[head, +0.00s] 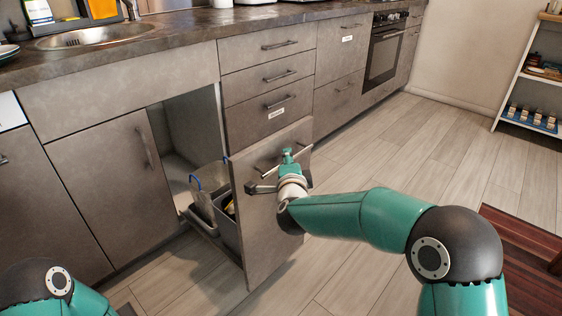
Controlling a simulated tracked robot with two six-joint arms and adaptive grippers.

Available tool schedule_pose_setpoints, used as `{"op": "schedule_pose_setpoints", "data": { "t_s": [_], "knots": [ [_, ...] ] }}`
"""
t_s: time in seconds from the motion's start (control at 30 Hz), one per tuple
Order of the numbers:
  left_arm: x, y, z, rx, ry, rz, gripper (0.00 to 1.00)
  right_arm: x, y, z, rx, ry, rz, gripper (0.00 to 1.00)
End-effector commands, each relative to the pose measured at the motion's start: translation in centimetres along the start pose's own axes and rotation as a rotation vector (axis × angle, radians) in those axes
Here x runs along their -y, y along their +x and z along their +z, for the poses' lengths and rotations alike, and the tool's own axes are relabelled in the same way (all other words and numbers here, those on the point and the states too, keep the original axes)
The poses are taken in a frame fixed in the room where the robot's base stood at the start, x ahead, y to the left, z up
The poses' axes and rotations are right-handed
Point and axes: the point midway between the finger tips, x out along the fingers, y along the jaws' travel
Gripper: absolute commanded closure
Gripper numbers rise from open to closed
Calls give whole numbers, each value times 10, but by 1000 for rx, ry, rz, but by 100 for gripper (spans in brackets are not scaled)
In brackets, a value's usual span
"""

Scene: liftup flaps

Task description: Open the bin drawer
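The bin drawer front (270,222) is a grey-brown panel standing well out from the cabinet, so the drawer is pulled part of the way open. Behind it are grey bins (226,222) with a blue rim or handle. The handle (304,149) is a thin metal bar near the top of the panel. My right gripper (287,160) is at this handle, in front of the panel. Its fingers are small and partly hidden, so I cannot tell whether they close on the bar. My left arm shows only at the lower left; its gripper is out of view.
A closed cupboard door (117,188) is left of the opening. Closed drawers (268,82) and an oven (384,57) are to the right, under the dark countertop (190,32). Wooden floor (440,150) is free at right.

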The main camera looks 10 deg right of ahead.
Motion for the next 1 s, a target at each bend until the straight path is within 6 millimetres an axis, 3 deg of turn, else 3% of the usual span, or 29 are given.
{"op": "schedule_pose_setpoints", "data": {
  "t_s": [0.47,1.0],
  "knots": [
    [0,-1,0,0,0,0,60,4,-10,0,-2,0,-7,63],
    [0,-1,0,0,0,0,60,1,-105,0,0,1,-4,63]
  ]
}}
